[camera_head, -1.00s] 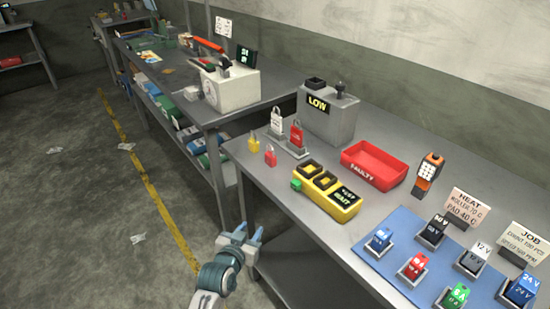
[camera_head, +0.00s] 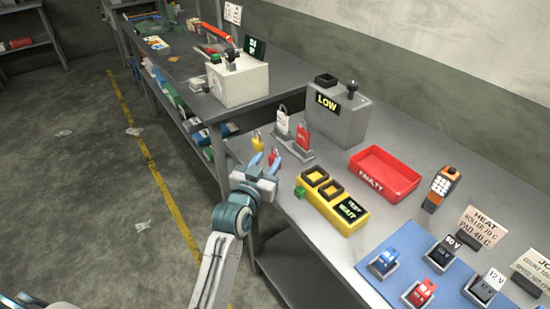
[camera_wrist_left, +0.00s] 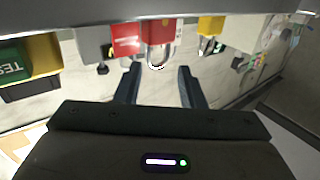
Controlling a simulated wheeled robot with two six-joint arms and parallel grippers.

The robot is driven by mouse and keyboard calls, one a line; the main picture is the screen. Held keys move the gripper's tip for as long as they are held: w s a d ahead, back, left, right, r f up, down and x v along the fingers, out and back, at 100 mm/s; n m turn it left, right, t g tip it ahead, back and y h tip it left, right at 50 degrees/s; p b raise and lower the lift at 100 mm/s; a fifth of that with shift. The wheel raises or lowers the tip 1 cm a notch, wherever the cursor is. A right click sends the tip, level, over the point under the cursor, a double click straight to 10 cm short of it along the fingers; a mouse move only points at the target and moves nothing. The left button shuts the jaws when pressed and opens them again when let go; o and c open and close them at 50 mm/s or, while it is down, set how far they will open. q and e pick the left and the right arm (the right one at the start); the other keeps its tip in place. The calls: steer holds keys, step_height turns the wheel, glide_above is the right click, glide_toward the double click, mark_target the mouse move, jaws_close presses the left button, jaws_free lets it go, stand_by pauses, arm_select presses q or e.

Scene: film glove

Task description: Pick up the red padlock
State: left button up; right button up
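The small red padlock (camera_head: 273,157) is at the left edge of the near bench, partly behind a fingertip of my left gripper (camera_head: 266,163). In the left wrist view the picture is inverted. There the red padlock (camera_wrist_left: 158,32) with its shackle lies ahead, in line with the gap between the fingers (camera_wrist_left: 157,82). The fingers are apart, with nothing visible between them. Whether they touch the padlock is unclear, but they appear short of it. My right gripper is not in view.
A yellow padlock (camera_head: 257,141) is just beyond the red one. A stand holds a white tag (camera_head: 283,122) and a larger red tag (camera_head: 303,136). A yellow tester box (camera_head: 345,212) is to the right, with a red FAULTY tray (camera_head: 397,183) behind it.

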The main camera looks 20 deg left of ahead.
mark_target(275, 155)
arm_select(q)
steer(key=w, duration=0.3)
steer(key=w+p, duration=0.1)
steer(key=w, duration=0.2)
steer(key=shift+d+f, duration=0.15)
steer(key=shift+d, duration=0.05)
jaws_close()
